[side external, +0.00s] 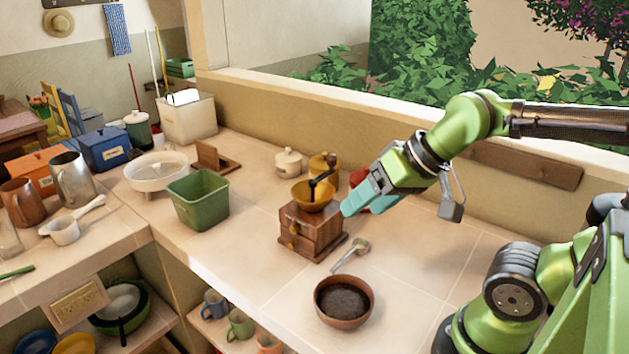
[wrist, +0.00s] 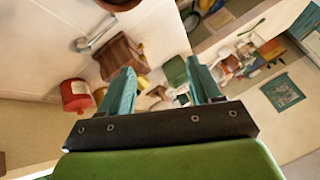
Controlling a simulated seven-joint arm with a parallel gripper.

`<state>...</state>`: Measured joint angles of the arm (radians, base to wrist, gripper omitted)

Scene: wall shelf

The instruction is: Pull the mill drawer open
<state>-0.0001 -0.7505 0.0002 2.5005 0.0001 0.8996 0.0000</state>
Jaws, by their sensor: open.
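The mill (side external: 318,228) is a brown wooden box with a brass bowl (side external: 314,196) and a dark crank on top. It stands upright on the tiled counter. Brass fittings show on its left-facing front, where the drawer (side external: 296,242) looks flush with the box. My gripper (side external: 350,206) has teal fingers and is just right of the mill, at about the height of its upper part, apparently not touching it. In the wrist view the open, empty fingers of my gripper (wrist: 158,76) point past the mill (wrist: 122,58), which lies left of and partly behind the left finger.
A brown bowl of dark grounds (side external: 343,302) and a metal scoop (side external: 352,254) lie in front of the mill. A green bin (side external: 198,200) stands to its left. A red canister (wrist: 76,96), a yellow pot (side external: 324,166) and a cream pot (side external: 288,162) are behind.

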